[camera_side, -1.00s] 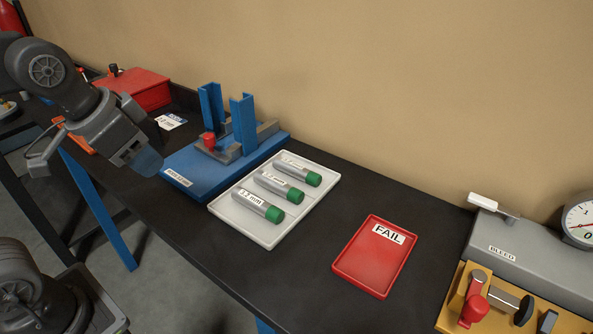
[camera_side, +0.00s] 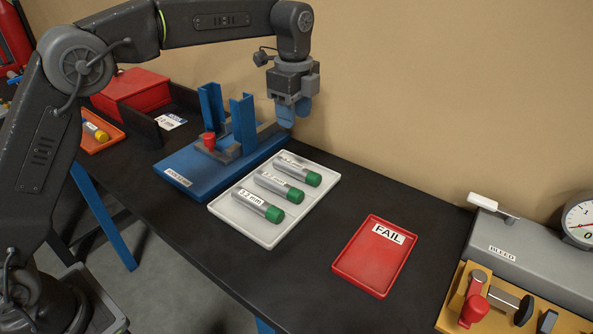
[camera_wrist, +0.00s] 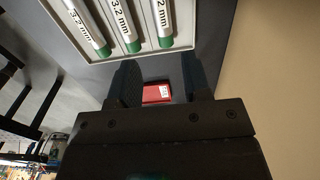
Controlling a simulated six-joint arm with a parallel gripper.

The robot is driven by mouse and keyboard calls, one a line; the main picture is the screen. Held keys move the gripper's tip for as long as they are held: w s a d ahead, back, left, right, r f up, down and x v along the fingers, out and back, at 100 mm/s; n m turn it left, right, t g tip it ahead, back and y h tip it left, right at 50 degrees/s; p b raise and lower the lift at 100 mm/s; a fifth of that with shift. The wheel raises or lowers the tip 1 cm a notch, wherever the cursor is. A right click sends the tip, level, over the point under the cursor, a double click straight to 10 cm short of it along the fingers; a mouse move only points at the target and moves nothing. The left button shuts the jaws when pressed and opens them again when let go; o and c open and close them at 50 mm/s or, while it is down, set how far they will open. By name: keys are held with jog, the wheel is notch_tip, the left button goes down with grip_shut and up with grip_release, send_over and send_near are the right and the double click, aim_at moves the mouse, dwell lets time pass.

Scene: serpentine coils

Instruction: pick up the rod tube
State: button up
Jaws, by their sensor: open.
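Three grey rod tubes with green caps and "3.2 mm" labels lie side by side in a white tray (camera_side: 222,209): a near tube (camera_side: 250,200), a middle tube (camera_side: 272,184) and a far tube (camera_side: 292,168). In the wrist view the tubes (camera_wrist: 124,22) show at the top, with their green ends toward my gripper. My gripper (camera_side: 294,116) is open and empty, above the back edge of the tray near the blue fixture. Its two fingers (camera_wrist: 158,82) stand apart in the wrist view, with no tube between them.
A blue fixture (camera_side: 190,172) with two uprights and a red knob stands left of the tray. A red FAIL tray (camera_side: 372,262) lies to the right. A grey bleed station (camera_side: 520,262) and yellow fixture (camera_side: 455,300) are at far right. Black table shows between the trays.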

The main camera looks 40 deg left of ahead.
aim_at(297, 166)
notch_tip(297, 166, down, 8)
jog(key=shift+f, duration=0.25)
jog(key=shift+d+f, duration=0.15)
jog(key=shift+f, duration=1.2)
jog(key=shift+d+f, duration=0.1)
jog(key=shift+f, duration=1.2)
jog(key=shift+c, duration=0.2)
jog(key=c, duration=0.6)
jog(key=shift+r, duration=0.1)
jog(key=shift+c, duration=0.5)
